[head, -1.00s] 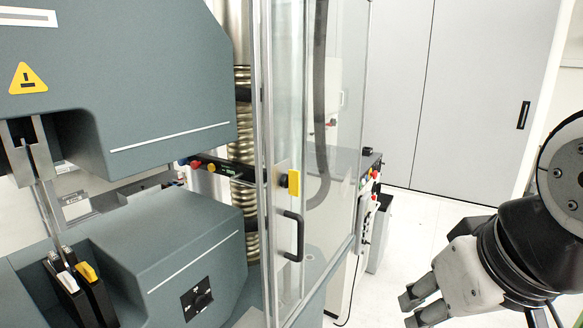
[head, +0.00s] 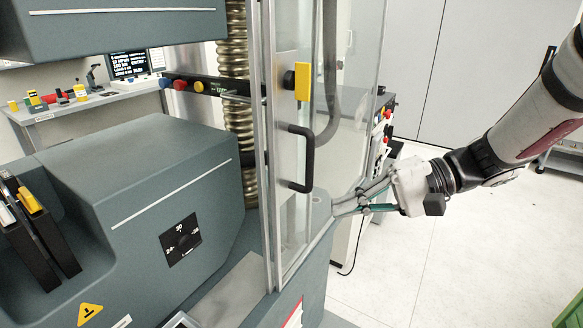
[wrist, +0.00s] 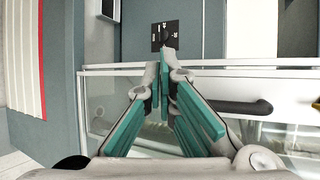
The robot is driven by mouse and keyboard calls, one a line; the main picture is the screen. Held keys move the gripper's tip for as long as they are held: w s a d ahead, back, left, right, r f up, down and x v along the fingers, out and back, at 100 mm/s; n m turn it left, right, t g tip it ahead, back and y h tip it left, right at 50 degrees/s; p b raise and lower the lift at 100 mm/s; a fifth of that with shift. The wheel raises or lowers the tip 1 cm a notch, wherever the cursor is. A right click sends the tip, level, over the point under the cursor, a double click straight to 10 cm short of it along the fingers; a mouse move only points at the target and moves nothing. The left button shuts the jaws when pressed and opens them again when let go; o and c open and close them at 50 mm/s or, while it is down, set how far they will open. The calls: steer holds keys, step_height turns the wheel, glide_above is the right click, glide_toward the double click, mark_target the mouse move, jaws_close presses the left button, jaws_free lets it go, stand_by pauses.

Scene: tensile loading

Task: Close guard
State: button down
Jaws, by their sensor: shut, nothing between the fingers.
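The guard (head: 284,235) is a clear panel in a metal frame, standing to the right of the machine's grips and leaving them uncovered. A black bar handle (head: 309,160) and a yellow latch piece (head: 302,82) are on its left upright. My gripper (head: 336,206) is shut and empty, to the right of the handle and lower in the picture, by the glass. Whether it touches the guard I cannot tell. In the wrist view my teal-padded fingers (wrist: 164,62) point at the guard's frame, with the handle (wrist: 240,106) to their right.
The grey machine housing (head: 165,165) fills the left, with a lower grip (head: 40,240) on it. A metal bellows column (head: 237,60) stands behind the guard. A bench (head: 85,104) with small parts and a monitor is at back left.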

steer(key=w+d+f+m+t+y+b, duration=0.2)
steer(key=w+d+t, duration=0.1)
steer(key=w+d, duration=0.15)
steer(key=w+d+f+m+t+y+b, duration=0.1)
steer(key=w+d+f+t+y, duration=0.15)
steer(key=w, duration=0.35)
glide_toward(300, 180)
steer(key=w+a, duration=0.4)
steer(key=a, duration=0.1)
steer(key=shift+s+a+r+h+p, duration=0.2)
steer(key=shift+s+a+r, duration=0.05)
steer(key=shift+s, duration=0.2)
steer(key=shift+s+a+r+h+p, duration=0.15)
steer(key=shift+s+a+r, duration=0.1)
steer(key=shift+s, duration=0.2)
steer(key=shift+s+a, duration=0.45)
steer(key=shift+s, duration=0.05)
